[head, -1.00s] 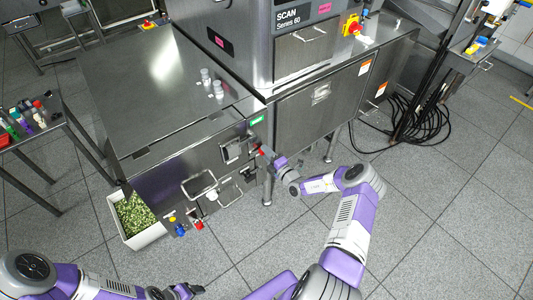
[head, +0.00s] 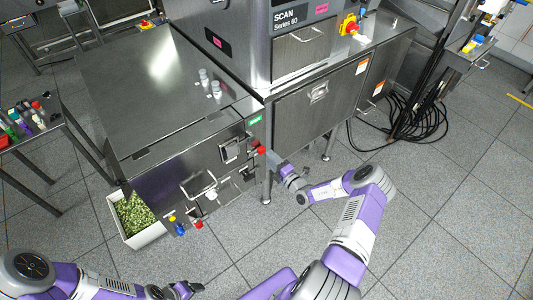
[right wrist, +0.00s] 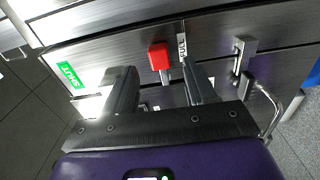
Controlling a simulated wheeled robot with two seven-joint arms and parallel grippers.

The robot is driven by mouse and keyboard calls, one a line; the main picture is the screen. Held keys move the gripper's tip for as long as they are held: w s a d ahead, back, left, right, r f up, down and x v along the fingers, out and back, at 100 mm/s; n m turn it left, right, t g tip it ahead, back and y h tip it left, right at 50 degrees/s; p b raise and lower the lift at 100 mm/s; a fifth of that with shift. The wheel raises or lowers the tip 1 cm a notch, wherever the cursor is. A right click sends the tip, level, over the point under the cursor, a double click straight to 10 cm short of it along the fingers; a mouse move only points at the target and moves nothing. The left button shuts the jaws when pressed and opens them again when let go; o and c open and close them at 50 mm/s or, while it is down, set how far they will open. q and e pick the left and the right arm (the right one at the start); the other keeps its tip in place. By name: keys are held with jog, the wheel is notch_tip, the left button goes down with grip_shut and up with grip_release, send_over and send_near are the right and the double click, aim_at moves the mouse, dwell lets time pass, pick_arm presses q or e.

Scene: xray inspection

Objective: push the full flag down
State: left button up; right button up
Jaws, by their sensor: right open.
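The full flag is a small red block (right wrist: 158,55) beside a white FULL label (right wrist: 182,45) on the steel cabinet front. In the head view the red flag (head: 261,149) shows at the cabinet's right end. My right gripper (right wrist: 156,70) is open, and the flag appears between its two fingertips in the wrist view; I cannot tell whether they touch it. In the head view the right gripper (head: 269,156) is right at the flag and partly hides the area around it. My left gripper (head: 190,289) is low at the left, away from the cabinet, its jaws unclear.
A green SHUT label (right wrist: 67,75) is left of the flag in the wrist view. A metal latch (right wrist: 240,55) and a wire handle (right wrist: 278,105) stick out on the right. A white bin (head: 150,235) of green pieces stands below the cabinet.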

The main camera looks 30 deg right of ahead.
jog(key=s, duration=0.2)
jog(key=shift+s, duration=0.4)
jog(key=s+a+f+n+g+y, duration=0.1)
jog(key=a+n+g+y, duration=0.3)
jog(key=a, duration=0.5)
jog(key=s+a+f+n+g+y, duration=0.1)
jog(key=s+a+n+g+y, duration=0.1)
jog(key=a+n+y, duration=0.4)
jog(key=s+a+f+n+g, duration=0.2)
jog(key=s+a+n+g, duration=0.55)
jog(key=a+n, duration=0.35)
jog(key=s+a+f+n+g+h, duration=0.1)
jog(key=s+n, duration=0.5)
jog(key=n, duration=0.8)
jog(key=s+a+f+n+g+h, duration=0.1)
jog(key=s+n+h, duration=0.5)
jog(key=n, duration=0.9)
jog(key=shift+s+a+n+g, duration=0.3)
jog(key=shift+s+a+g, duration=0.35)
jog(key=shift+a+g, duration=0.25)
